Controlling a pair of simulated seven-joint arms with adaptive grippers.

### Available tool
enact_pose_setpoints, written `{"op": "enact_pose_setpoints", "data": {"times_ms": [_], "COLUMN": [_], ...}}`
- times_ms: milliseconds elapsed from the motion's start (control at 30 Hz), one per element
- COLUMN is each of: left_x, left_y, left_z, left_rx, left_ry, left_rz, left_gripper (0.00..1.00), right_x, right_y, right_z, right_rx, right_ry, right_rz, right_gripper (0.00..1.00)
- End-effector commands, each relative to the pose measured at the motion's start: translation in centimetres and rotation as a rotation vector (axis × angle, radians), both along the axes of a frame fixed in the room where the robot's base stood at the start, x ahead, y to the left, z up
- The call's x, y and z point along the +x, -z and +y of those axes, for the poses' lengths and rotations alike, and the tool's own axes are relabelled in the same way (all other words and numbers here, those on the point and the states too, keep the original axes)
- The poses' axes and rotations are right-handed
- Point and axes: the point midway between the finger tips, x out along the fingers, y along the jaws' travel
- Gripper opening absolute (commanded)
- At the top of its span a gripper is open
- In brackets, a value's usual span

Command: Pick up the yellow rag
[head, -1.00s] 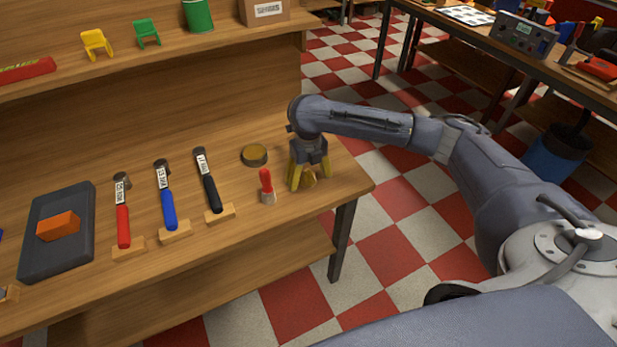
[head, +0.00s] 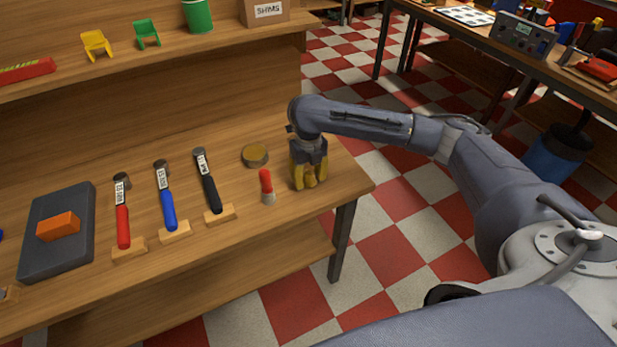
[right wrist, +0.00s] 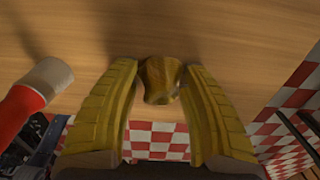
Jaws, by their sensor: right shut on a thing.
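The yellow rag (right wrist: 158,80) is a small crumpled yellow bundle. In the right wrist view it sits between the tips of my right gripper (right wrist: 160,85), which press on it from both sides. In the head view my right gripper (head: 309,178) points down over the right end of the wooden bench, and the rag is mostly hidden by its yellow fingers. I cannot tell whether the rag still touches the bench top. My left gripper is not in view.
A red-handled brush (head: 266,186) stands close to the left of my right gripper. A round tin (head: 255,155) lies behind it. Red, blue and black-handled tools (head: 166,195) rest further left. The bench edge (head: 371,186) is just to the right.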

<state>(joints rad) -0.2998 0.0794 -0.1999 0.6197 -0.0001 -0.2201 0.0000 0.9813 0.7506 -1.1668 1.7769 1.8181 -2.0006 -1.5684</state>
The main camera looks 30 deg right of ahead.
Motion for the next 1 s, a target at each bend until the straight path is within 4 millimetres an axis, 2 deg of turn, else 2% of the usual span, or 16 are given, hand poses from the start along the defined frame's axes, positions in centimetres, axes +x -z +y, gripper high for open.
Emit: {"op": "enact_pose_setpoints", "data": {"times_ms": [267, 700, 1000], "left_x": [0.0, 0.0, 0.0], "left_y": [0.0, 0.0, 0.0], "left_z": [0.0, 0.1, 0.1], "left_rx": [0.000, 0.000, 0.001], "left_ry": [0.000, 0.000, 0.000], "left_rz": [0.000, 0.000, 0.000], "left_gripper": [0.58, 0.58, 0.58], "right_x": [0.1, 0.1, 0.1], "right_y": [-2.3, -11.9, -17.0], "right_z": [0.0, 0.0, 0.0], "right_rx": [-0.001, -0.001, 0.000], "right_ry": [-0.002, -0.001, -0.001], "right_rz": [-0.003, -0.005, -0.004], "right_gripper": [0.17, 0.17, 0.17]}}
